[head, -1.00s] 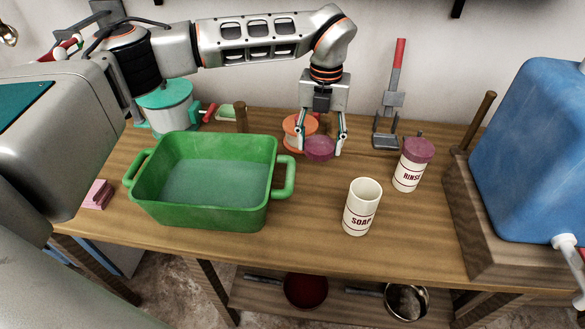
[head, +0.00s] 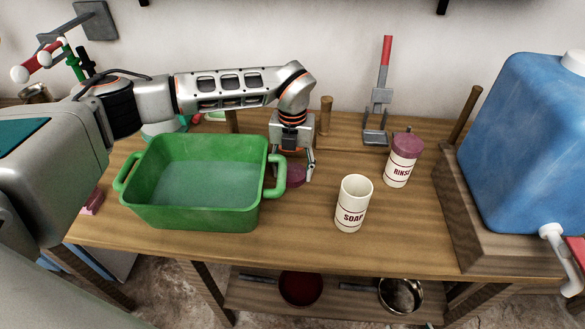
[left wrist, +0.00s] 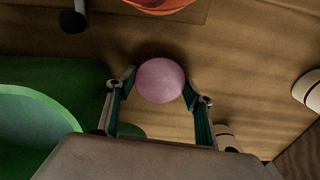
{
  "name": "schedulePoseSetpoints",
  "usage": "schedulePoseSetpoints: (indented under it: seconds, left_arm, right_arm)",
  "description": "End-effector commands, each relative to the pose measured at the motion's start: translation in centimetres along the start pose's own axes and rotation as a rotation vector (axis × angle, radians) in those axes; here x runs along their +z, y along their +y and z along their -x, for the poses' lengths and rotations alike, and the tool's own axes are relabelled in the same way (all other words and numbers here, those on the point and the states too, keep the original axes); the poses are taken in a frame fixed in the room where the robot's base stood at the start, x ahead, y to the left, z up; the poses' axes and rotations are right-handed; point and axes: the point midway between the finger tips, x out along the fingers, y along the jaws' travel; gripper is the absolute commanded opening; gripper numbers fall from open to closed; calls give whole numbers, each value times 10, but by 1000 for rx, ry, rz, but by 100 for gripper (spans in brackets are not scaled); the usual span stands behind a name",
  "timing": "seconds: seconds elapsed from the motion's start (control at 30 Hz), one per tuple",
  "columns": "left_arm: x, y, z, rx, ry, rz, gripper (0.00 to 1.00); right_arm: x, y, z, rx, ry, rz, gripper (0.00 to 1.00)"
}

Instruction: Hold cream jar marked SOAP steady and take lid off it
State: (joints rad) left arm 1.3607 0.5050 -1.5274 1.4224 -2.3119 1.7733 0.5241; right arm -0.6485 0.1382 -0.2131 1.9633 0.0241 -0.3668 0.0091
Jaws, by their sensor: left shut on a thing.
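The cream jar marked SOAP (head: 352,207) stands upright and open on the wooden table, with no lid on it. My left gripper (head: 296,174) is shut on a purple lid (head: 294,176), low over the table behind and left of the jar, close to the tub's right handle. I cannot tell whether the lid touches the table. My right gripper is not in view.
A green tub (head: 192,215) stands just left of the gripper. A cream jar marked RINSE (head: 400,170) with a purple lid stands behind right. A blue water container (head: 525,150) on a wooden stand bounds the right. The table front around the SOAP jar is clear.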

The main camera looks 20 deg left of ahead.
Motion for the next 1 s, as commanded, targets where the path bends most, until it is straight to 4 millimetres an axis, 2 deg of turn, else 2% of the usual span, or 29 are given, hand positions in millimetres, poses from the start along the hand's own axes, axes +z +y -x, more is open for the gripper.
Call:
schedulePoseSetpoints:
  seconds: [0.37, 0.4, 0.77, 0.87, 1.0]
  left_arm:
    - [1, -1, -4, -1, -2, 0, 26]
    - [1, -1, -4, -1, -3, 0, 59]
    - [1, -1, -1, -1, -3, 0, 59]
    - [2, -1, 7, -2, -5, 0, 59]
    - [2, -1, 32, -2, -7, 0, 59]
  right_arm:
    - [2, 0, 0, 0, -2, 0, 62]
    - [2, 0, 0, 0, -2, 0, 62]
    - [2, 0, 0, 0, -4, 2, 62]
    - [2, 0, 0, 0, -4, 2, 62]
    - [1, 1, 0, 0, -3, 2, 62]
